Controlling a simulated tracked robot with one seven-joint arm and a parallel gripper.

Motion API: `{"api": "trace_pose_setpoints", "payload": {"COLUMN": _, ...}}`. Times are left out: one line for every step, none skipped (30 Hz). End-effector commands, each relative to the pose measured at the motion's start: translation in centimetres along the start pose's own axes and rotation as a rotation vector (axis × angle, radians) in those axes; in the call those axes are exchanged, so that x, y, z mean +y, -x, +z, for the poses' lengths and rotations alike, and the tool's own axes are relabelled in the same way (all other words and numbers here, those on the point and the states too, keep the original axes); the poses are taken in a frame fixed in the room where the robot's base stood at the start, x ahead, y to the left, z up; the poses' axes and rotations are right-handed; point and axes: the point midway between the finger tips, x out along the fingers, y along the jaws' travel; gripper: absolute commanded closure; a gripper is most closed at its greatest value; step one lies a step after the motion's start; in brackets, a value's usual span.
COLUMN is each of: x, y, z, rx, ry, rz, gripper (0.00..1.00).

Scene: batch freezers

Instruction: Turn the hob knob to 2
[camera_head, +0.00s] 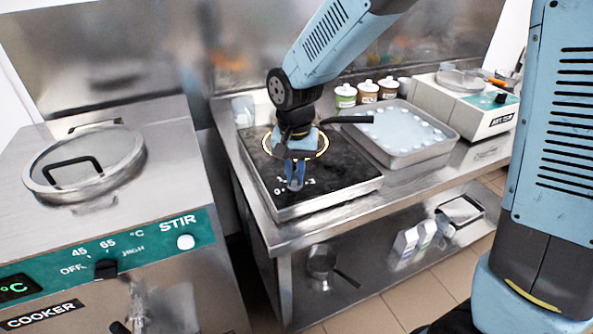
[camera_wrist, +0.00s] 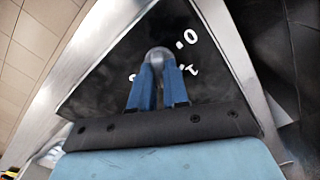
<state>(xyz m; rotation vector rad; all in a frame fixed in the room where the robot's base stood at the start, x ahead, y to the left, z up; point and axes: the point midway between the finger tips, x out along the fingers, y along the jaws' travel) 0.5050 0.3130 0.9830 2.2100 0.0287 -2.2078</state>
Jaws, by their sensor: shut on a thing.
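The hob (camera_head: 340,187) is a black plate in a steel frame on the steel bench, with a glowing orange ring (camera_head: 325,146) on its top. My gripper (camera_head: 296,186) points down over the front left of the hob. In the wrist view the two blue fingers of my gripper (camera_wrist: 162,72) are closed on the round grey hob knob (camera_wrist: 158,56). White digits (camera_wrist: 187,39) are printed on the black surface around the knob. I cannot tell which mark the knob points to.
A cooker (camera_head: 105,235) with a lidded opening and a green panel stands at the left. A steel tray (camera_head: 405,134) of pale pieces, several lidded jars (camera_head: 367,91) and a white scale-like machine (camera_head: 468,105) stand right of the hob. A dark handle (camera_head: 349,119) juts out behind my gripper.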

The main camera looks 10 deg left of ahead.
Motion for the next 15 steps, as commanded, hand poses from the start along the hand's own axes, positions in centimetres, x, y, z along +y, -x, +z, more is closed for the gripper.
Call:
{"api": "trace_pose_setpoints", "payload": {"x": 0.00, "y": 0.03, "z": -0.17, "rx": 0.003, "ry": -0.001, "rz": -0.002, "gripper": 1.00}}
{"api": "trace_pose_setpoints", "payload": {"x": 0.00, "y": 0.03, "z": -0.16, "rx": 0.003, "ry": -0.001, "rz": -0.002, "gripper": 0.84}}
{"api": "trace_pose_setpoints", "payload": {"x": 0.00, "y": 0.03, "z": -0.16, "rx": 0.003, "ry": -0.001, "rz": -0.002, "gripper": 0.80}}
{"api": "trace_pose_setpoints", "payload": {"x": 0.00, "y": 0.02, "z": -0.15, "rx": 0.003, "ry": -0.001, "rz": -0.002, "gripper": 0.78}}
{"api": "trace_pose_setpoints", "payload": {"x": 0.00, "y": 0.01, "z": -0.13, "rx": 0.002, "ry": -0.001, "rz": -0.001, "gripper": 0.75}}
{"api": "trace_pose_setpoints", "payload": {"x": 0.01, "y": 0.01, "z": -0.11, "rx": 0.002, "ry": 0.000, "rz": -0.001, "gripper": 0.71}}
{"api": "trace_pose_setpoints", "payload": {"x": 0.01, "y": 0.00, "z": -0.09, "rx": 0.001, "ry": 0.000, "rz": -0.001, "gripper": 0.68}}
{"api": "trace_pose_setpoints", "payload": {"x": 0.01, "y": 0.00, "z": -0.08, "rx": 0.001, "ry": 0.000, "rz": -0.001, "gripper": 0.65}}
{"api": "trace_pose_setpoints", "payload": {"x": 0.01, "y": 0.00, "z": -0.06, "rx": 0.001, "ry": 0.000, "rz": -0.001, "gripper": 0.61}}
{"api": "trace_pose_setpoints", "payload": {"x": 0.01, "y": 0.00, "z": -0.06, "rx": 0.001, "ry": 0.000, "rz": 0.000, "gripper": 0.60}}
{"api": "trace_pose_setpoints", "payload": {"x": 0.01, "y": -0.01, "z": -0.05, "rx": 0.001, "ry": 0.000, "rz": 0.000, "gripper": 0.60}}
{"api": "trace_pose_setpoints", "payload": {"x": 0.01, "y": -0.01, "z": -0.04, "rx": 0.000, "ry": 0.000, "rz": 0.000, "gripper": 0.60}}
{"api": "trace_pose_setpoints", "payload": {"x": 0.01, "y": -0.01, "z": -0.03, "rx": 0.000, "ry": 0.000, "rz": 0.000, "gripper": 0.60}}
{"api": "trace_pose_setpoints", "payload": {"x": 0.01, "y": -0.02, "z": -0.02, "rx": 0.000, "ry": 0.001, "rz": 0.000, "gripper": 0.60}}
{"api": "trace_pose_setpoints", "payload": {"x": 0.01, "y": -0.02, "z": -0.02, "rx": 0.000, "ry": 0.001, "rz": 0.000, "gripper": 0.60}}
